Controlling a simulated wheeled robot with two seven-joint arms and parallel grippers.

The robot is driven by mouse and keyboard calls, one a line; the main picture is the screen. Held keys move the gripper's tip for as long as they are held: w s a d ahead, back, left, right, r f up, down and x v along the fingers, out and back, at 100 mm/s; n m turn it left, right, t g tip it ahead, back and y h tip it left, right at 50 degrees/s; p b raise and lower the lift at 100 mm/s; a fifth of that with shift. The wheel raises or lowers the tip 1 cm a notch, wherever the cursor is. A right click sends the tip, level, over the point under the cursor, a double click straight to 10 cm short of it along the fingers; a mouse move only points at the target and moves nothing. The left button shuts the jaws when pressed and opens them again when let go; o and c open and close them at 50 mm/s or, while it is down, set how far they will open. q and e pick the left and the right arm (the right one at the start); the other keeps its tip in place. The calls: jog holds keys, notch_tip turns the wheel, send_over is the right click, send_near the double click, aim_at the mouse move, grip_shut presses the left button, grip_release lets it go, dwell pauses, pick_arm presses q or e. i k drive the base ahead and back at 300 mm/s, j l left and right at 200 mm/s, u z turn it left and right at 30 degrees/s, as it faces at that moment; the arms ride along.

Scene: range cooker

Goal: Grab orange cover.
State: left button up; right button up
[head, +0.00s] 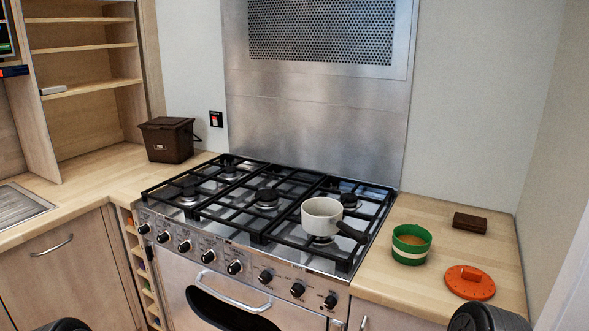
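The orange cover (470,283) is a flat round disc with a raised bar across its top. It lies flat on the wooden counter to the right of the cooker. A green container with a white band (411,246) and a brownish top or filling stands just behind it to the left, apart from it. Dark rounded parts of my own arms show at the bottom edge, one at the left and one just in front of the cover. Neither gripper's fingers are in view.
A white saucepan (321,216) with a dark handle stands on the black grates of the cooker (262,262). A small dark brown block (469,222) lies at the back of the right counter (423,288). A brown lidded bin (167,140) stands on the left counter.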

aim_at(469, 282)
jog(key=z, duration=1.25)
